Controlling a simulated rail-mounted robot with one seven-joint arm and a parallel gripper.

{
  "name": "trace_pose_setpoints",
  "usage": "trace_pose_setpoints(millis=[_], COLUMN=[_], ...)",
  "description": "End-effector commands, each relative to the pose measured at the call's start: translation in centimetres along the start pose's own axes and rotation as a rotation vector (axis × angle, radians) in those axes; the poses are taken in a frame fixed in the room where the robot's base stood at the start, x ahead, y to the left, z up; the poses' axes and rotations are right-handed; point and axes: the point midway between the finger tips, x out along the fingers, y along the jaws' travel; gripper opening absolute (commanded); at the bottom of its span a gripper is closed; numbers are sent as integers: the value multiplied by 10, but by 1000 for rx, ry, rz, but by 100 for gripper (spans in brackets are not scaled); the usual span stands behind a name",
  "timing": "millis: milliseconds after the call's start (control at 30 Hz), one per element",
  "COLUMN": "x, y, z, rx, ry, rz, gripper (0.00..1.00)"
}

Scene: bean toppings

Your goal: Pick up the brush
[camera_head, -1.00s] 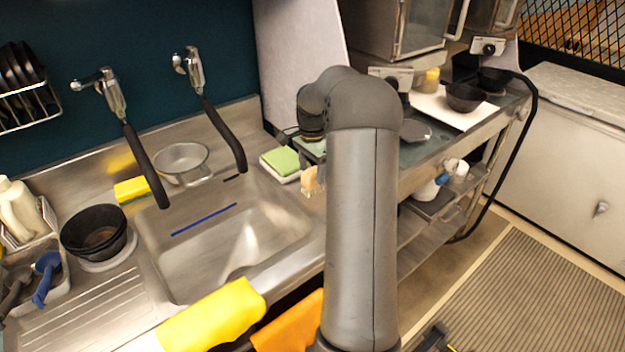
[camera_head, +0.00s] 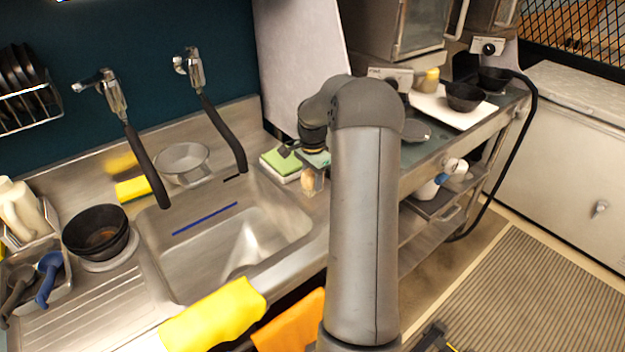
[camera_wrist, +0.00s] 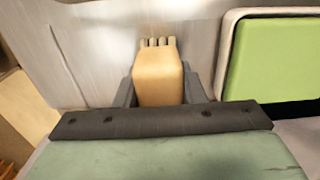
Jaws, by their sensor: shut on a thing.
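The brush (camera_wrist: 158,78) is a tan block with short pale bristles at its far end, seen in the wrist view. My gripper (camera_wrist: 158,90) is shut on it, with a dark finger on each side. In the head view the brush (camera_head: 308,179) is a small tan patch at the right edge of the sink, and my gripper (camera_head: 312,181) is partly hidden by my arm. I cannot tell whether the brush still touches the counter.
A green sponge in a white holder (camera_wrist: 270,60) is close to the right of the brush in the wrist view. A plate (camera_head: 415,131) is to the right.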

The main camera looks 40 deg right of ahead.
Motion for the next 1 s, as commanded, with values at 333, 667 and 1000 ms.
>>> trace_pose_setpoints(millis=[333,667,1000], x=[-35,-99,-126], y=[1,41,72], z=[3,64,111], rx=[-2,-3,-1], ry=[4,3,1], rz=[-4,-3,-1], gripper=[13,13,13])
